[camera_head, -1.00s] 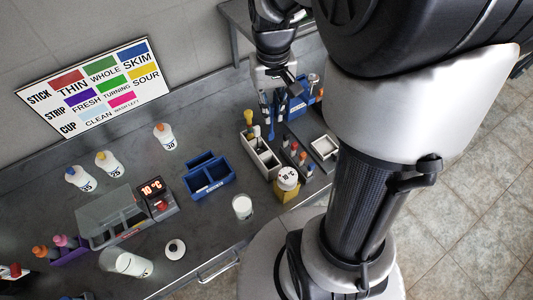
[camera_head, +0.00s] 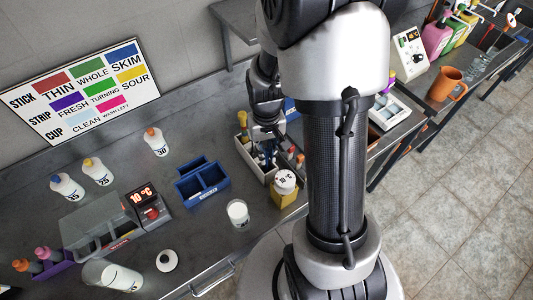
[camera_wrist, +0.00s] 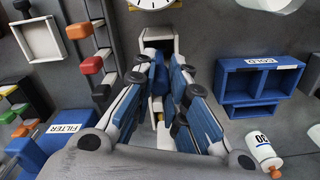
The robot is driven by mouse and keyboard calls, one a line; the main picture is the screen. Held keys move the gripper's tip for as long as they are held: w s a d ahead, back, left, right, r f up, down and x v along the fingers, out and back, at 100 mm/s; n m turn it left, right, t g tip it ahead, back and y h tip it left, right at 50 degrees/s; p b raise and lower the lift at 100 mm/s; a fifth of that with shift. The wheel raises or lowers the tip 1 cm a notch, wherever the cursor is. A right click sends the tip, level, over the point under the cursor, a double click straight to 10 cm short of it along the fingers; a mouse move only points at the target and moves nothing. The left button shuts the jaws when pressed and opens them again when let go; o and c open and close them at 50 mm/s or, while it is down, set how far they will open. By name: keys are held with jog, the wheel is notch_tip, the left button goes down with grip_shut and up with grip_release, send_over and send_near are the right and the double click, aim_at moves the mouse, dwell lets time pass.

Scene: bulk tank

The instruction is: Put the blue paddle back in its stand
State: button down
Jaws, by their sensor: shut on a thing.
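My gripper (camera_wrist: 165,82) shows in the wrist view with its blue-padded fingers closed around a narrow blue piece, the blue paddle (camera_wrist: 157,76). Most of the paddle is hidden between the fingers. A white stand with dark compartments (camera_wrist: 160,33) lies directly beyond and beneath the fingertips. In the head view my gripper (camera_head: 266,153) is low over this white stand (camera_head: 248,160), and blue shows between its fingers. The paddle's lower end is hidden, so I cannot tell whether it is inside a compartment.
A blue divided box (camera_head: 204,184) stands left of the stand. A yellow container with a round white top (camera_head: 285,184) stands close in front. A rack with coloured pieces (camera_wrist: 92,65) is beside the stand. A white cup (camera_head: 238,213) stands near the front edge.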

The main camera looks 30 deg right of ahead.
jog(key=shift+f, duration=0.4)
jog(key=shift+f, duration=0.2)
jog(key=c, duration=1.6)
grip_release()
jog(key=shift+r, duration=0.1)
jog(key=s+a+r+n+t+p, duration=0.1)
jog(key=s+a+r+p, duration=0.1)
jog(key=r, duration=0.8)
jog(key=s+a+r+t+p, duration=0.1)
jog(key=a+r, duration=0.2)
jog(key=r, duration=0.7)
jog(key=s+a+r+n+t, duration=0.2)
jog(key=s+a+r, duration=0.3)
jog(key=s, duration=0.5)
jog(key=shift+s+a+r+t, duration=0.25)
jog(key=shift+a+r+t, duration=0.1)
jog(key=shift+r, duration=0.5)
